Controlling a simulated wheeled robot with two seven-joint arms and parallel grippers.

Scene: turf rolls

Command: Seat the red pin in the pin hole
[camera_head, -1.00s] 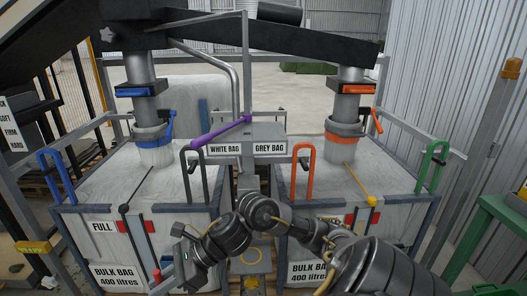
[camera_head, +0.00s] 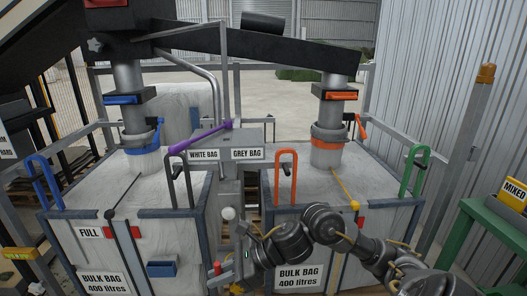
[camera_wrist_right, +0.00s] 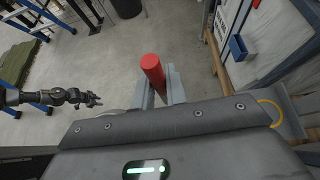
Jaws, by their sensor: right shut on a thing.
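My right gripper (camera_head: 226,275) is low in the head view, in front of the frame between the two bulk bags. In the right wrist view, the right gripper (camera_wrist_right: 160,92) is shut on the red pin (camera_wrist_right: 153,70), a plain red cylinder that sticks out past the fingertips. In the head view only a small red part of the pin (camera_head: 217,268) shows beside the fingers. I cannot make out the pin hole in either view. My left gripper (camera_wrist_right: 90,99) shows small at the left of the wrist view, apart from the pin; its jaw opening is unclear.
The left bulk bag (camera_head: 93,262) and right bulk bag (camera_head: 258,262) flank a grey centre post. A purple lever (camera_head: 200,136), orange handle (camera_head: 286,178) and green handle (camera_head: 414,170) stand above. A green stand (camera_head: 500,235) is at the right. Concrete floor lies open below the pin.

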